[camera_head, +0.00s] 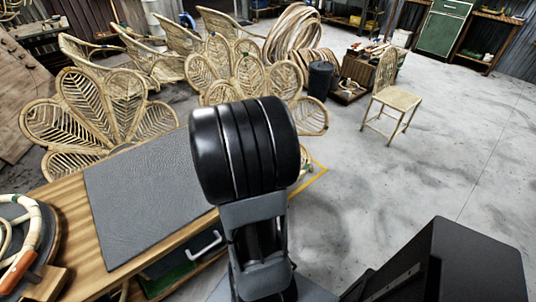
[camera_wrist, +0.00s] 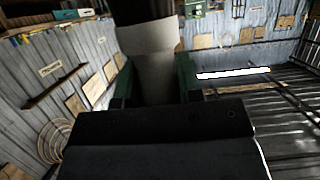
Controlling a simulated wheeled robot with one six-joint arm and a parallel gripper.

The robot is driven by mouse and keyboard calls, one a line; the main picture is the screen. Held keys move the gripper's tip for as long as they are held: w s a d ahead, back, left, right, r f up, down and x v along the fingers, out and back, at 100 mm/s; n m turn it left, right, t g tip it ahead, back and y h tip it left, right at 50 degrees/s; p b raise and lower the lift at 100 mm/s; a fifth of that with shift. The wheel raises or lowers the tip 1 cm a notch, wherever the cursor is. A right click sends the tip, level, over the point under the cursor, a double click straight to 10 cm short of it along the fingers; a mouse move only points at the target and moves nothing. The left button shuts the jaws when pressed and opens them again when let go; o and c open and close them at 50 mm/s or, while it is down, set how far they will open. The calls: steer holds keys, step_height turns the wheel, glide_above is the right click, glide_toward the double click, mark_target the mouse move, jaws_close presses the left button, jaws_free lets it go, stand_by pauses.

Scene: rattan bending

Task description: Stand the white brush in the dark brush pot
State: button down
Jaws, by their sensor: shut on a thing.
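In the wrist view my gripper (camera_wrist: 156,80) has its two green fingers shut on a pale, thick-handled thing, which I take to be the white brush (camera_wrist: 152,42). The brush stands up between the fingers, with a wider whitish band above them and a dark part at the top edge of the picture. In the head view my black arm stands in front of the bench, and neither the gripper nor the brush can be made out. I cannot make out the dark brush pot in either view; it may be behind my arm.
A wooden bench with a grey mat (camera_head: 140,195) lies to the left of my arm; the visible mat is bare. A rattan ring piece (camera_head: 25,235) sits at the bench's left end. Rattan chairs, a dark bin (camera_head: 320,78) and a small chair (camera_head: 393,97) stand on the floor beyond.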

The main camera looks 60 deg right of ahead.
steer(key=w+d+f+b, duration=0.1)
steer(key=w+d+f, duration=0.6)
steer(key=d+f, duration=0.3)
steer(key=shift+f+b, duration=0.35)
steer(key=shift+f, duration=0.8)
steer(key=shift+f, duration=0.6)
steer(key=c, duration=0.8)
jaws_free()
steer(key=shift+a, duration=0.1)
steer(key=shift+r, duration=0.1)
